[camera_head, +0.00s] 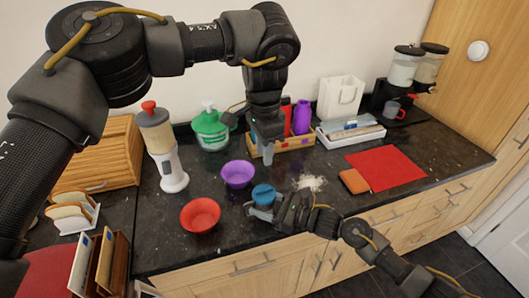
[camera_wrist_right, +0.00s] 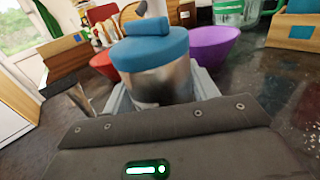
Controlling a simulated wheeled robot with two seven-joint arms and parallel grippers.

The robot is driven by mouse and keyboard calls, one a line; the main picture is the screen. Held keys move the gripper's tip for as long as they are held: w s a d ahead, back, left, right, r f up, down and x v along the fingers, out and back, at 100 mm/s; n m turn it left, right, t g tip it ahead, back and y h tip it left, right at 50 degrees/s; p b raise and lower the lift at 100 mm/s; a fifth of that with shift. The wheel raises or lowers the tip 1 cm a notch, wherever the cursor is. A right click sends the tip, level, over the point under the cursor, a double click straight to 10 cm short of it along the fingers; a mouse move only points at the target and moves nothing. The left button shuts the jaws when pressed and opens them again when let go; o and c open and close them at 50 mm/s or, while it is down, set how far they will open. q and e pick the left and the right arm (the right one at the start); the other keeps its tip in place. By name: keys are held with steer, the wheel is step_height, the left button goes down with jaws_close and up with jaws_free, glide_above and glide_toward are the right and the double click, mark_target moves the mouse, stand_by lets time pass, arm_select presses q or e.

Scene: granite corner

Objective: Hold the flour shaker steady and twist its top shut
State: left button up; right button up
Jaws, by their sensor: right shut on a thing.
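The flour shaker has a blue top (camera_head: 263,193) with a raised bar across it, and a shiny metal-like body (camera_wrist_right: 162,82). It stands upright near the counter's front edge in the head view. The top sits on the body; whether it is fully shut cannot be told. My right gripper (camera_head: 259,210) is shut around the body from the front, with a grey finger at each side in the right wrist view. My left gripper (camera_head: 267,156) points down, above and behind the shaker, apart from its top. Its finger gap is not clear.
A purple bowl (camera_head: 238,175) and a red bowl (camera_head: 200,215) stand to the left. Spilled white powder (camera_head: 311,183) lies to the right, beside an orange-brown block (camera_head: 354,181) and a red mat (camera_head: 386,168). A wooden caddy (camera_head: 294,144) stands behind my left gripper.

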steer(key=o, duration=1.1)
steer(key=shift+o, duration=0.2)
steer(key=shift+d, duration=0.1)
steer(key=v, duration=1.2)
steer(key=shift+f, duration=0.1)
